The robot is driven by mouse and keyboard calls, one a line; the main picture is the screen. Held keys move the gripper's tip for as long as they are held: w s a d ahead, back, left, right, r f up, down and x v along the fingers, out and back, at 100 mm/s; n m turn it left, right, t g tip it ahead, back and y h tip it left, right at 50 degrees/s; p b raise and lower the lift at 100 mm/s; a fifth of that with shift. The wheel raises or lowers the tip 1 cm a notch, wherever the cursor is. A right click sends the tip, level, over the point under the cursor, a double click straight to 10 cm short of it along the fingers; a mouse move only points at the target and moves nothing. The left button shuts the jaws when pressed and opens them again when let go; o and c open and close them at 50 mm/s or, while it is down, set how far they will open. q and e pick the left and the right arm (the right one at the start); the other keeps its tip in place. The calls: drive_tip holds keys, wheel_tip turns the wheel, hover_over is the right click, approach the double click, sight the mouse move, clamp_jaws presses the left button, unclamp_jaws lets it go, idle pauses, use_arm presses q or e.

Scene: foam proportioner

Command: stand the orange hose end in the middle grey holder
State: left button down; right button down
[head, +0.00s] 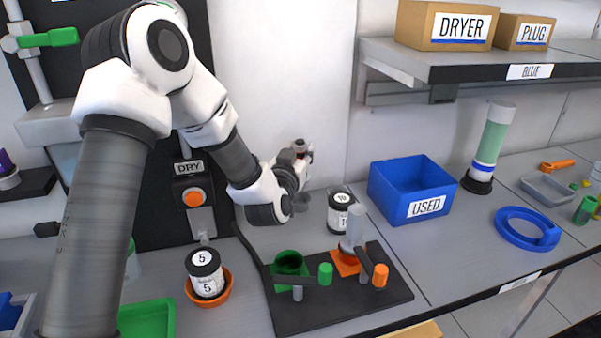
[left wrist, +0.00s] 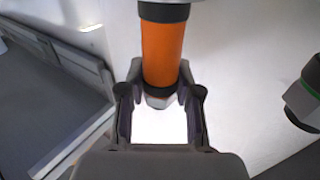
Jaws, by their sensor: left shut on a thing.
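The orange hose end (left wrist: 163,52) shows in the left wrist view, with dark bands and a grey hex-shaped tip. My left gripper (left wrist: 160,92) is shut on it, one finger on each side. In the head view my left gripper (head: 301,158) is in front of the pale wall, above the back of the bench, and largely hides what it holds. I cannot make out the middle grey holder for certain in either view. My right gripper is not in view.
A black base (head: 345,310) with green and orange fittings stands below my left gripper. A canister marked 10 (head: 340,212) is close by. A blue USED bin (head: 410,190) stands to the right, under a shelf (head: 470,68). A green-ringed dark part (left wrist: 306,95) shows at the wrist view's right edge.

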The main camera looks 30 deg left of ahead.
use_arm(q)
drive_tip(key=shift+s+f+b, duration=0.1)
drive_tip(key=shift+f+b, duration=0.3)
drive_tip(key=shift+f, duration=1.7)
drive_tip(key=c, duration=0.8)
unclamp_jaws()
drive_tip(key=shift+r, duration=0.25)
drive_tip(key=shift+s+d+r+p, duration=0.1)
drive_tip(key=shift+s+d+p, duration=0.1)
drive_tip(key=shift+p, duration=0.1)
drive_tip(key=b+v, duration=0.1)
drive_tip(key=v, duration=0.6)
